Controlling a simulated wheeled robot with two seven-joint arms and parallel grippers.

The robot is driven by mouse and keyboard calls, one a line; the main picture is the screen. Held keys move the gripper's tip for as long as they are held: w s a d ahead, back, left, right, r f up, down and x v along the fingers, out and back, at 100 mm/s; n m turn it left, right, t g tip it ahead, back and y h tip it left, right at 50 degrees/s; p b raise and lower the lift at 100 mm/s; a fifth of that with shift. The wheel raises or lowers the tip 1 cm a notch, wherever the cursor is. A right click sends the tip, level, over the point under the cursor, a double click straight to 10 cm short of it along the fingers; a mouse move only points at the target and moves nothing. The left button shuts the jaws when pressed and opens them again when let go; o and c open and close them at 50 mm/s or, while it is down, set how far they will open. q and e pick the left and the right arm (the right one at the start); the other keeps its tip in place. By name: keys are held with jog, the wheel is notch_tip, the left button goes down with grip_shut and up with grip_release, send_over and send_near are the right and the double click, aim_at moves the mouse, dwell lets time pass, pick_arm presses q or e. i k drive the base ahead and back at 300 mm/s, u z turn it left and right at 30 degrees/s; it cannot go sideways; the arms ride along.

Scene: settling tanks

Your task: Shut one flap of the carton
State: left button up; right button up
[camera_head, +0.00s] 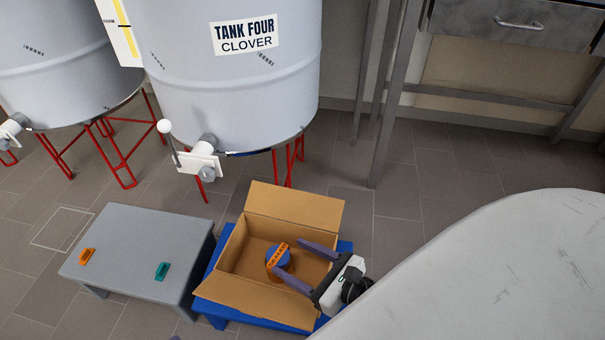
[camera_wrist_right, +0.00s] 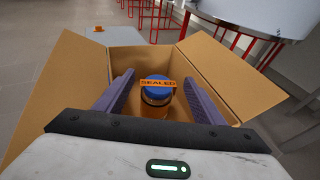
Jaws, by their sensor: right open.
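The open carton (camera_head: 232,291) stands on a low blue platform (camera_head: 215,314). Its far flap (camera_head: 295,206) and near flap (camera_head: 262,304) are spread outward; in the right wrist view they show as the right flap (camera_wrist_right: 228,75) and left flap (camera_wrist_right: 62,85). Inside is a jar with a blue lid (camera_head: 279,256) and an orange "SEALED" band; it also shows in the right wrist view (camera_wrist_right: 155,98). My right gripper (camera_head: 287,257) is open, its purple fingers reaching over the carton on either side of the jar, with gaps visible. A purple sliver at the head view's bottom edge may be my left gripper.
A grey stool (camera_head: 140,245) left of the carton carries an orange piece (camera_head: 87,257) and a teal piece (camera_head: 162,271). Tank Four (camera_head: 235,85), with its valve (camera_head: 203,152), stands behind. A pale rounded surface (camera_head: 500,275) fills the lower right.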

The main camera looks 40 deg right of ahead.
aim_at(324, 213)
jog(key=z, duration=0.9)
